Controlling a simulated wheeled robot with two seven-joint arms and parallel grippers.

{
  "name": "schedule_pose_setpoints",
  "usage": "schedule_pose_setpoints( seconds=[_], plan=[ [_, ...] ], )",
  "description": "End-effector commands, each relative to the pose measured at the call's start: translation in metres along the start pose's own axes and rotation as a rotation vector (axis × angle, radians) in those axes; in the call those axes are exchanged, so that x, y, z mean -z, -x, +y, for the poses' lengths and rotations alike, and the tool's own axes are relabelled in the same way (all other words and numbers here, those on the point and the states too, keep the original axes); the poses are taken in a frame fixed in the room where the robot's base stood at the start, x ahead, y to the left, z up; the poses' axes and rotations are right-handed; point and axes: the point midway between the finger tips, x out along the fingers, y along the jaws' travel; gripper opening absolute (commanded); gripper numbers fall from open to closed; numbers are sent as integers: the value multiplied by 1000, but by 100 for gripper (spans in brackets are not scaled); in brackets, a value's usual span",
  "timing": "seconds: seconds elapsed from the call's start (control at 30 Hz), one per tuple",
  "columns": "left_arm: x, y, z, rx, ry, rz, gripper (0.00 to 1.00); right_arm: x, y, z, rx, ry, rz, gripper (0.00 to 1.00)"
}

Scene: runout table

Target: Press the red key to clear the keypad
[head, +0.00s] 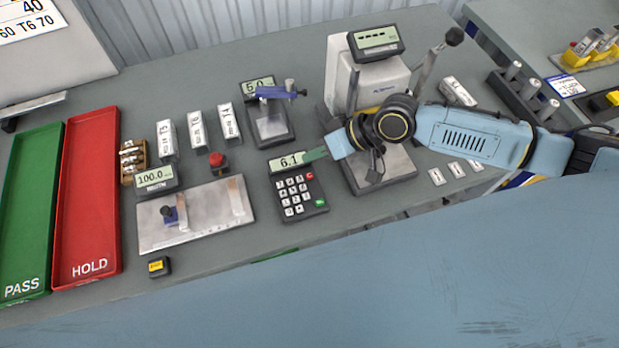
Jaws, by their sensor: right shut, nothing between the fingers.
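The keypad (290,208) is a dark unit with pale keys lying on the grey table. Its raised display (284,163) reads 6.1. The red key (309,176), marked C, is at the top right of the keys; a green key sits at the lower right. My right arm comes in from the right. My right gripper (315,154) is shut and empty, its narrow fingers pointing left at the display's right end, a little above the red key in the picture. I cannot tell whether the fingertips touch anything. My left gripper is not in view.
A white instrument (345,84) with a screen stands behind my right wrist. A small gauge stand (270,128) is behind the keypad. A metal plate (195,236) lies left of it, with a red button (217,161) beyond. Red (88,180) and green trays (33,200) are at far left.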

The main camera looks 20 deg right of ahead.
Motion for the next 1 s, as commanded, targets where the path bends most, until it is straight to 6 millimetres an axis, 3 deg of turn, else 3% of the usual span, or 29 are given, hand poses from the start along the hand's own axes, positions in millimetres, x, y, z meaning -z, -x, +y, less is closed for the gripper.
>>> schedule_pose_setpoints(
  seconds=[0.1,0.33,1.0],
  plan=[
    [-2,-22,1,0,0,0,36,-10,-14,11,-1,0,0,0],
    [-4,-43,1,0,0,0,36,-24,-33,24,0,-1,0,0],
    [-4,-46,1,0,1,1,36,-27,-38,27,0,0,1,0]
  ],
)
